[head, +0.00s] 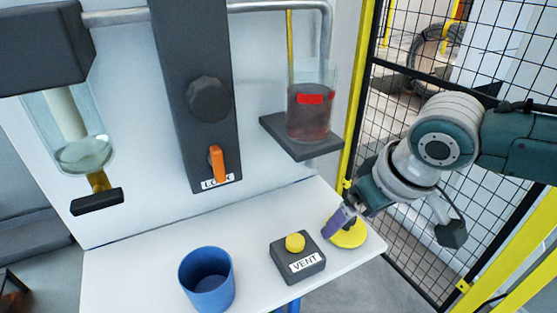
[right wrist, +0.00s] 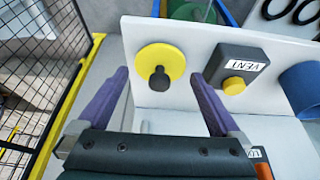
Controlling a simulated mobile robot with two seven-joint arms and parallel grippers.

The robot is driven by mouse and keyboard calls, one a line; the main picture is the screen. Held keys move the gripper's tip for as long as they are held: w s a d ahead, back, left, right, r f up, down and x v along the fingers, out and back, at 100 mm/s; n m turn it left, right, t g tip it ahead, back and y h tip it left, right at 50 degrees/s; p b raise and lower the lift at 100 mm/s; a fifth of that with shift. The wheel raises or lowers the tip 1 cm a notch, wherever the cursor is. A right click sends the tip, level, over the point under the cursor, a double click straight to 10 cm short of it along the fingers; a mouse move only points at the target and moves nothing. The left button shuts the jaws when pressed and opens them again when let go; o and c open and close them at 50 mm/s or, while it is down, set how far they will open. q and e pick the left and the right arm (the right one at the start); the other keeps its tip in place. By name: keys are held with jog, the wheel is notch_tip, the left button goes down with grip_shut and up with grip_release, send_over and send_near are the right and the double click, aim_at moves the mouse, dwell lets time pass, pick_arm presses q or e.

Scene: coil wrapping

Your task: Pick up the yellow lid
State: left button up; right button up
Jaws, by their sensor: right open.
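The yellow lid (head: 349,238) is a flat disc lying on the right end of the white table. In the right wrist view the yellow lid (right wrist: 172,58) shows a dark knob (right wrist: 159,82) on its face. My right gripper (head: 336,222) comes in from the right with its purple fingers above the lid, covering part of it. In the wrist view the right gripper (right wrist: 158,76) is open, one finger on each side of the knob, with nothing held. I cannot tell the remaining height between fingers and knob. My left gripper is not in view.
A dark VENT box (head: 298,264) with a yellow button stands just left of the lid. A blue cup (head: 207,280) stands further left. A beaker of dark red liquid (head: 309,115) sits on a shelf (head: 279,134) above. A mesh fence (head: 400,258) stands to the right.

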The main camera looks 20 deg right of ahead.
jog(key=shift+x, duration=1.1)
